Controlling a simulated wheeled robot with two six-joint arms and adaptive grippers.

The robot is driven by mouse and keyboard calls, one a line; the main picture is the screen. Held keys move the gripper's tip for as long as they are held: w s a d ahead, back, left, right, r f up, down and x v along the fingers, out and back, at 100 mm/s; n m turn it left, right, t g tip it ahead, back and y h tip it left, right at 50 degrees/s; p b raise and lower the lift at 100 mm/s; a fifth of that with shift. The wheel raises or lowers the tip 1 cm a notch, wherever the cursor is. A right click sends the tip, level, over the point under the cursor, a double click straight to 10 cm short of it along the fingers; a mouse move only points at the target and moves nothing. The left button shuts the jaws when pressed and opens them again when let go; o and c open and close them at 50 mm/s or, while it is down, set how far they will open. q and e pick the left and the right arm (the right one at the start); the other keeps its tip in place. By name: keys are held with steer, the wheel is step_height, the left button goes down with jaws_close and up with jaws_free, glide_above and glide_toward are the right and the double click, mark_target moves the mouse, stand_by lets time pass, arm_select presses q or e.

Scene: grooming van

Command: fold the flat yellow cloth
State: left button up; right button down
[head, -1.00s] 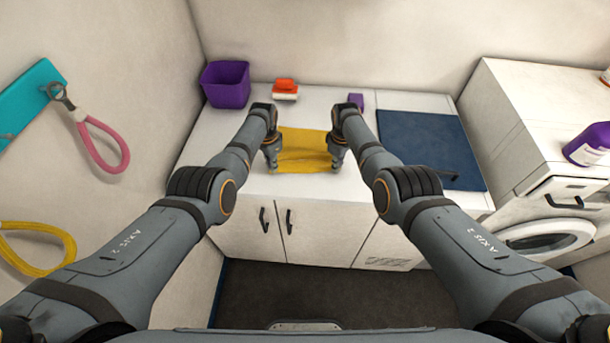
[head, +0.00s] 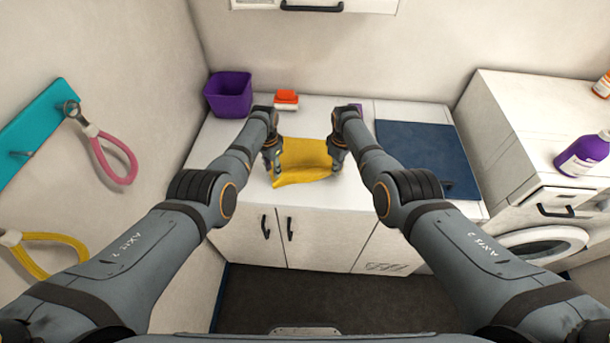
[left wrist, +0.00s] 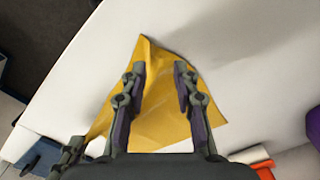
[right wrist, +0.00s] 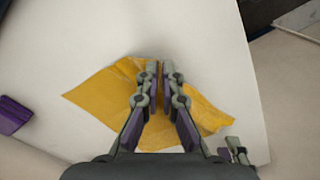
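The yellow cloth (head: 304,160) lies on the white counter between my two grippers, creased and uneven at its edges. It also shows in the left wrist view (left wrist: 162,115) and the right wrist view (right wrist: 98,93). My left gripper (head: 272,172) is at the cloth's left side; in the left wrist view its fingers (left wrist: 160,68) are apart over the cloth, with a corner beyond the tips. My right gripper (head: 337,163) is at the cloth's right side; in the right wrist view its fingers (right wrist: 160,66) are closed nearly together on the cloth's edge, which is bunched there.
A purple bin (head: 228,96) and an orange-and-white brush (head: 286,100) stand behind on the counter. A small purple item (head: 355,107) is partly hidden behind my right arm. A blue mat (head: 425,150) lies to the right. Bare counter lies in front of the cloth.

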arm_select(q)
steer(key=o, duration=1.3)
steer(key=shift+c, duration=0.2)
arm_select(e)
step_height(320, 180, up, 2)
steer(key=shift+r+p, duration=0.1)
steer(key=shift+p, duration=0.95)
arm_select(q)
step_height(320, 180, up, 5)
steer(key=shift+w+r, duration=0.1)
steer(key=shift+r, duration=0.1)
arm_select(e)
steer(key=shift+w, duration=0.1)
arm_select(q)
step_height(320, 180, up, 8)
arm_select(e)
steer(key=c, duration=1.5)
jaws_free()
